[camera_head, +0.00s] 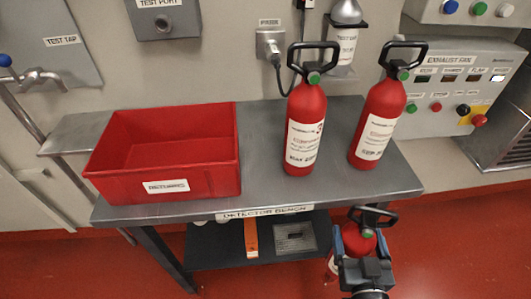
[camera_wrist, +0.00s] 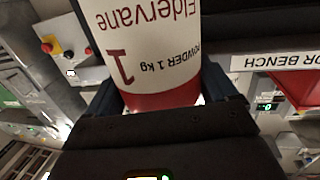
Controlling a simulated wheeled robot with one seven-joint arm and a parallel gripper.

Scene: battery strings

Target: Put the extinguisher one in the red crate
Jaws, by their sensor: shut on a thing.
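My gripper (camera_head: 361,243) is shut on a red extinguisher (camera_head: 355,240) in front of the bench's right side, below the bench top in the picture. In the wrist view the held extinguisher (camera_wrist: 150,45) has a white label reading Eldervane, powder 1 kg, and a large 1, upside down. It sits between the fingers (camera_wrist: 165,95). Much of its body is hidden by my gripper in the head view. The red crate (camera_head: 212,183) stands on the left of the bench top, up and left of my gripper. Its visible inside is empty.
Two more red extinguishers stand upright on the grey detector bench (camera_head: 262,185): one in the middle (camera_head: 305,105) and one at right (camera_head: 382,105). Below, the shelf holds an orange item (camera_head: 251,238) and a grey box (camera_head: 294,238). An exhaust fan panel (camera_head: 455,88) is at right.

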